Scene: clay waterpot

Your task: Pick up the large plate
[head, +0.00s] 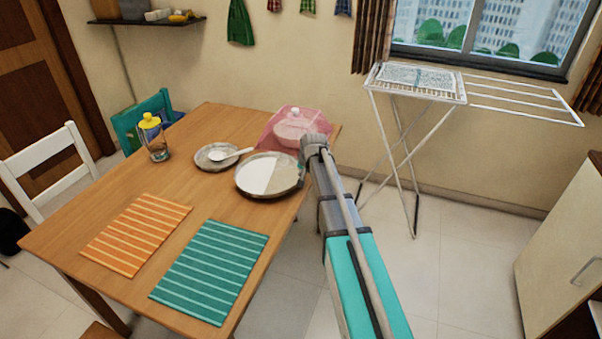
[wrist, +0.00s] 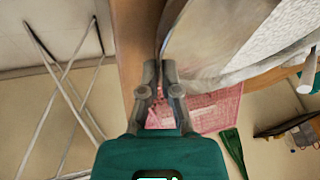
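The large plate (head: 258,180) is round and pale grey with a bright white band across it, at the right edge of the wooden table. In the wrist view the plate (wrist: 208,45) fills the upper middle, seen along its rim. My gripper (head: 316,143) is at the right side of the plate, reached from the lower right. In the wrist view my gripper's fingertips (wrist: 160,64) are close together, with the plate's rim running between them. Whether the plate's underside touches the table is hidden.
A smaller plate (head: 210,163) with a white spoon (head: 232,154) stands just left of the large one. A drying rack (head: 418,97) stands right. Orange (head: 136,233) and green (head: 210,272) mats lie in front.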

